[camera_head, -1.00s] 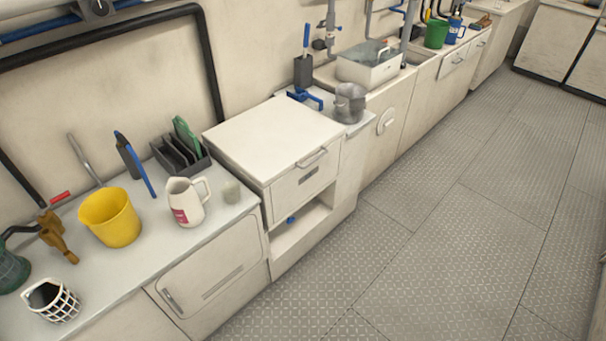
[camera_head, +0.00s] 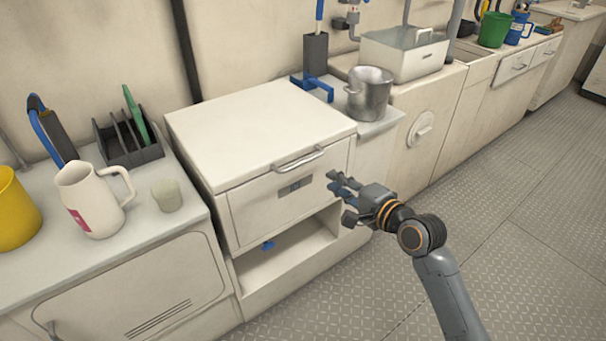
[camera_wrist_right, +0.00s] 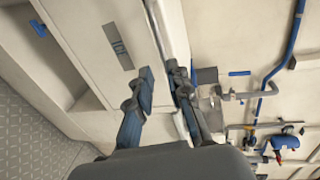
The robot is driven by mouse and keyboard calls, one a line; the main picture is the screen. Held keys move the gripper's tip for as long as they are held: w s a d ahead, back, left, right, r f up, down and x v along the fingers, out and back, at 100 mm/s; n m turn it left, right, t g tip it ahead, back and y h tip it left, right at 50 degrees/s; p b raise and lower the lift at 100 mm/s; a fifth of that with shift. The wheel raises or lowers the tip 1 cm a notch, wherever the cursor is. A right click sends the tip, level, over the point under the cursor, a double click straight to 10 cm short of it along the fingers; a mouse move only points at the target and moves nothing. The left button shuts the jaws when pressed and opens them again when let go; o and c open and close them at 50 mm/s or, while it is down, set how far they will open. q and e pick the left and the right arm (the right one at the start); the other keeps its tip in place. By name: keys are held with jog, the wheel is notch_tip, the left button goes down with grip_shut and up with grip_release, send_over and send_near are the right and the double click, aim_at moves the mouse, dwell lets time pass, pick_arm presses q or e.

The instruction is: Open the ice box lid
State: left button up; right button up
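The ice box is a white chest with a flat lid (camera_head: 255,130) lying shut on top, in the middle of the head view. A metal bar handle (camera_head: 299,159) sits at the lid's front edge. Below it is a front panel (camera_head: 265,207) with a small grey plate. My right gripper (camera_head: 343,192) is in front of the box's right end, lower than the handle and apart from it. In the right wrist view its two fingers (camera_wrist_right: 162,84) are spread with nothing between them, near the box front and lid edge. My left gripper is not in view.
A metal pot (camera_head: 369,93) stands on the ledge right of the box. A white pitcher (camera_head: 90,200), a small cup (camera_head: 166,196) and a dark rack (camera_head: 130,142) stand on the left counter. An open shelf (camera_head: 285,250) lies under the box. The floor (camera_head: 500,210) is clear.

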aim_at(305, 163)
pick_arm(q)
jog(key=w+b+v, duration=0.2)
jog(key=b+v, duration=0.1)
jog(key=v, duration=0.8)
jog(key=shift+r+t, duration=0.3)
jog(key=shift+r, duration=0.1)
pick_arm(e)
jog(key=shift+x, duration=6.85)
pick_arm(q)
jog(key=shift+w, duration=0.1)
pick_arm(e)
grip_shut()
